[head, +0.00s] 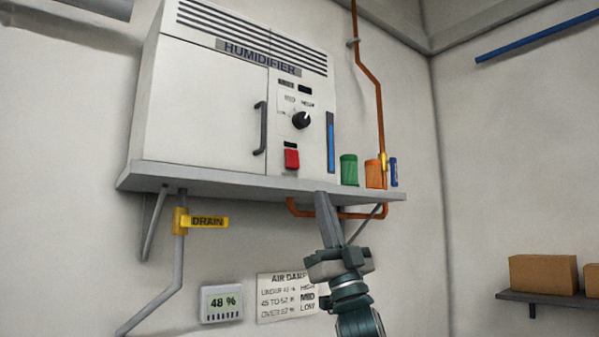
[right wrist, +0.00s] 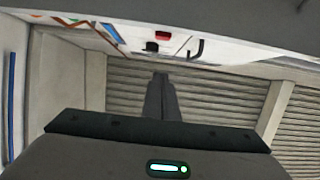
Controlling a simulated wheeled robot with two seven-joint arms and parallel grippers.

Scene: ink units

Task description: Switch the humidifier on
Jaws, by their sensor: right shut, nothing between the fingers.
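The humidifier (head: 210,110) is a white cabinet on a grey wall shelf (head: 230,184). Low on its front panel is a red switch (head: 291,159) with a black part above it; I cannot tell its setting. Above it is a black round knob (head: 301,120) with a "HIGH" mark at its upper right. My right gripper (head: 321,196) is shut and empty, pointing up at the shelf's front edge, below and right of the switch. In the right wrist view the gripper (right wrist: 161,76) points toward the red switch (right wrist: 163,37), with a gap between. My left gripper is out of view.
A black door handle (head: 260,128) is left of the switch. Green (head: 349,170) and orange (head: 373,174) containers stand right on the shelf. A yellow drain valve (head: 180,221) hangs below. A display (head: 222,304) reads 48 %, beside a partly hidden chart (head: 284,296).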

